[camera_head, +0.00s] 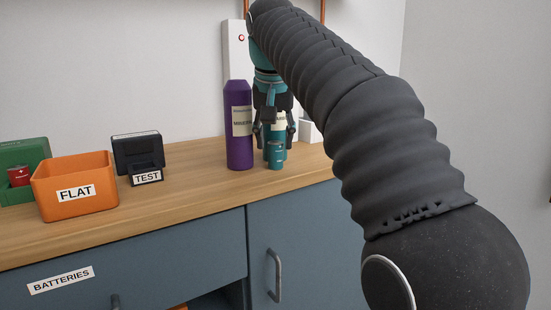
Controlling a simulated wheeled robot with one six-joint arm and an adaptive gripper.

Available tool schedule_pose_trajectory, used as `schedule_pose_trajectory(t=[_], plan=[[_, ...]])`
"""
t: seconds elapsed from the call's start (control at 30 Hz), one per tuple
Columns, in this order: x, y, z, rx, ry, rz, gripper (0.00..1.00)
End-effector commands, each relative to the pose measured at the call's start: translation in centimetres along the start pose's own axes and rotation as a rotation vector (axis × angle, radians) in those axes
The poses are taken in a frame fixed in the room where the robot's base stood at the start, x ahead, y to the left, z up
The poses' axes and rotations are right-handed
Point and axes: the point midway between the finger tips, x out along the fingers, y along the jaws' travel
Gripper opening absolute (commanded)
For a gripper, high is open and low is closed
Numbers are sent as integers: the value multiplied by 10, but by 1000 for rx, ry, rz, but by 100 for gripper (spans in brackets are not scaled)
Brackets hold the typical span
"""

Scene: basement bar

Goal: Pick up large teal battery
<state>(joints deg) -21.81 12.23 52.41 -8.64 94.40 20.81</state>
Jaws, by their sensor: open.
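A teal cylinder (276,156), which looks like the teal battery, stands upright on the wooden counter just right of a tall purple bottle. My gripper (275,136) points down from above, open, with one finger on each side of the teal cylinder's upper part. I cannot tell whether the fingers touch it. My gripper and arm hide part of the area behind.
The purple bottle (238,130) stands close on the gripper's left. A white box (311,131) is behind on the right. Farther left are a black TEST device (138,152), an orange FLAT bin (74,188) and a green holder (28,155) with a red item (19,176).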

Motion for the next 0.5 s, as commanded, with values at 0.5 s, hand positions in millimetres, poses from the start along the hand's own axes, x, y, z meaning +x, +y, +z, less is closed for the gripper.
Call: schedule_pose_trajectory(t=[0.5], plan=[[44, 2, -1, 0, 0, 0, 47]])
